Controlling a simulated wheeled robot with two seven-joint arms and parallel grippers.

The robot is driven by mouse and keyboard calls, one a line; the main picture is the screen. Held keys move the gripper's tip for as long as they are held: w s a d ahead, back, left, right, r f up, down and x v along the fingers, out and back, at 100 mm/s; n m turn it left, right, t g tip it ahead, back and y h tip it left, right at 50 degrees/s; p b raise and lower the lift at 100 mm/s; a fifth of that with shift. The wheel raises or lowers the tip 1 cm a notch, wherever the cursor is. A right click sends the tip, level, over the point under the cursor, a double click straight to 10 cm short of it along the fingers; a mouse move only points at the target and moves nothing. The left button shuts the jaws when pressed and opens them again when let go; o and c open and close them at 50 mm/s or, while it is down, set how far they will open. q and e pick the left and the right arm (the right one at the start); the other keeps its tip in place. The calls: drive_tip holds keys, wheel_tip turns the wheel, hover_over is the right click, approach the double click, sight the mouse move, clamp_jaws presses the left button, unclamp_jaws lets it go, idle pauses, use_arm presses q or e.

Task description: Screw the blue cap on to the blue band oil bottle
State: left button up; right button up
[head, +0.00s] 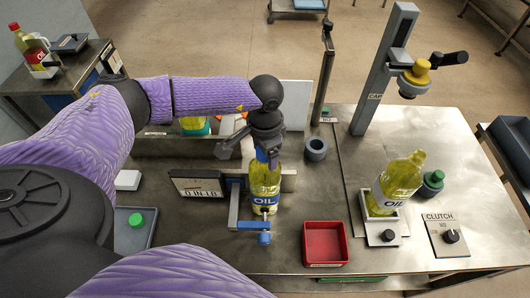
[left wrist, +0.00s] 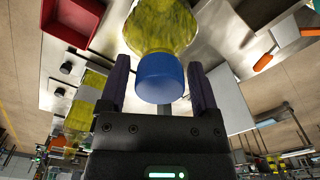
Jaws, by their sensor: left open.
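The oil bottle (head: 264,182) with a blue OIL label stands upright at a blue clamp (head: 250,225) on the steel table. My left gripper (head: 267,158) is over its top and hides the neck in the head view. In the left wrist view the blue cap (left wrist: 160,78) sits at the mouth of the yellow bottle (left wrist: 163,25). The left gripper's two fingers (left wrist: 160,92) are open, one on each side of the cap, with gaps showing. How far the cap is threaded cannot be seen. My right gripper is not in view.
An empty red tray (head: 325,243) lies to the right of the clamp. Another oil bottle (head: 400,180) leans in a stand near a tall grey post (head: 384,75). A display box (head: 197,186) stands left of the bottle. A green cap (head: 136,220) lies in a tray at left.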

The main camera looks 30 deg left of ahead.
use_arm(q)
drive_tip(key=n, duration=1.1)
drive_tip(key=shift+n, duration=0.4)
drive_tip(key=c, duration=0.8)
drive_tip(key=m, duration=1.2)
drive_tip(key=o, duration=0.8)
